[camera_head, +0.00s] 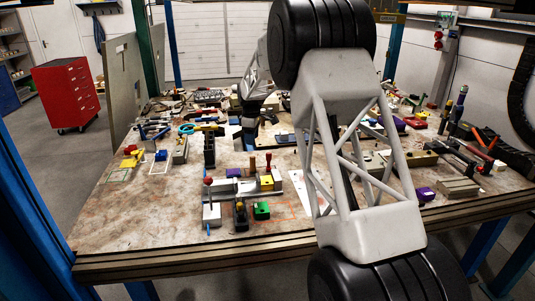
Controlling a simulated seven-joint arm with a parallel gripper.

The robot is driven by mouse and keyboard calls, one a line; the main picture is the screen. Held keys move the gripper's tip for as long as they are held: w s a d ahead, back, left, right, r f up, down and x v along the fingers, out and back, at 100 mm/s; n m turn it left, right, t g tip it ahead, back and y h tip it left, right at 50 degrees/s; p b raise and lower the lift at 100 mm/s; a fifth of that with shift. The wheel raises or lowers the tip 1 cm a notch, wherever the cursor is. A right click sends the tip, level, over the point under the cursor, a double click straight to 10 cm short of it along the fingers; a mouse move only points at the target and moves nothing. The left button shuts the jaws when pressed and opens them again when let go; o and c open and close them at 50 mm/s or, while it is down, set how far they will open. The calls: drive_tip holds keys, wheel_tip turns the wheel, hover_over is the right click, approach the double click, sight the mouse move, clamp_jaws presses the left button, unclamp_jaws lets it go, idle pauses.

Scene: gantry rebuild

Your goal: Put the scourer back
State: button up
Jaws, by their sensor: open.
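I cannot tell for sure which of the small objects is the scourer. A small green block (261,211) sits at the front of the table, right of a small dark and brass piece (240,214). A yellow block (267,183) and a purple block (233,172) are on or by a grey fixture (243,188) just behind. My gripper (249,146) is small and far off, pointing down over the middle of the table beyond the fixture. It is open, and I see nothing held in it. My own arm hides part of the table to the right.
The worktable (140,220) is crowded at the back and right with tools and blocks. Its front left is mostly bare. A red-knobbed part (211,211) and a dark upright block (209,150) stand left of the fixture. A grey panel (121,85) rises at the left edge.

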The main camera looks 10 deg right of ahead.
drive_tip(key=shift+s+r, duration=0.1)
drive_tip(key=s+d+r+m, duration=0.15)
drive_tip(key=s+r, duration=0.35)
drive_tip(key=s, duration=0.6)
drive_tip(key=s+d+r+m+t, duration=0.1)
drive_tip(key=s+r+m, duration=0.2)
drive_tip(key=s+r, duration=0.55)
drive_tip(key=s+d+r+m, duration=0.2)
drive_tip(key=s+r, duration=0.1)
drive_tip(key=s, duration=1.1)
drive_tip(key=s+f+m, duration=0.3)
drive_tip(key=s, duration=1.3)
drive_tip(key=s+d+f+m+t, duration=0.1)
drive_tip(key=s+f+m, duration=0.2)
drive_tip(key=s, duration=1.4)
drive_tip(key=shift+s+d+f+m+t, duration=0.2)
drive_tip(key=shift+m+t, duration=0.1)
drive_tip(key=shift+m, duration=0.25)
